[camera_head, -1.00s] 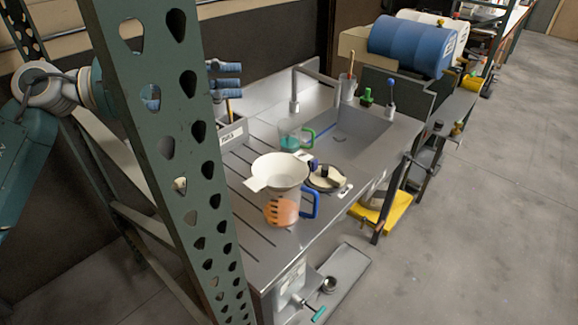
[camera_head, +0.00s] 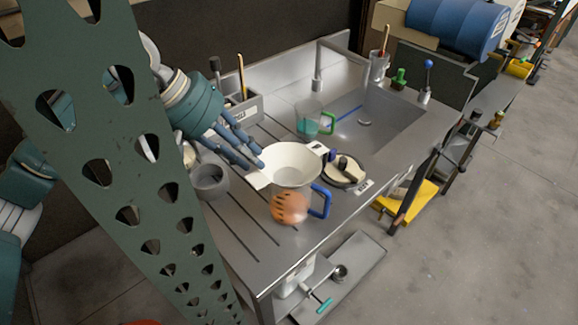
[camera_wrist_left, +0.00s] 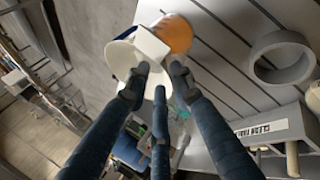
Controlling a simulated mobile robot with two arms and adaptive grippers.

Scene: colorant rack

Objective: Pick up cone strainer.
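The white cone strainer (camera_head: 292,164) sits in the mouth of a jug of orange liquid (camera_head: 289,207) with a blue handle on the steel counter. Its flat tab points left, towards my left gripper (camera_head: 250,155). In the left wrist view, the strainer (camera_wrist_left: 122,58) and its tab (camera_wrist_left: 151,45) lie just beyond the fingertips of the left gripper (camera_wrist_left: 158,78). The fingers are spread with a gap between them, and nothing is held. The strainer's lower cone is hidden by the jug. My right gripper is not in view.
A grey ring-shaped holder (camera_head: 209,181) stands left of the strainer. A jug of teal liquid (camera_head: 308,120) is behind it, and a round dish (camera_head: 344,171) is close on the right. A perforated green post (camera_head: 98,172) stands in the left foreground. A labelled caddy (camera_head: 243,110) stands behind.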

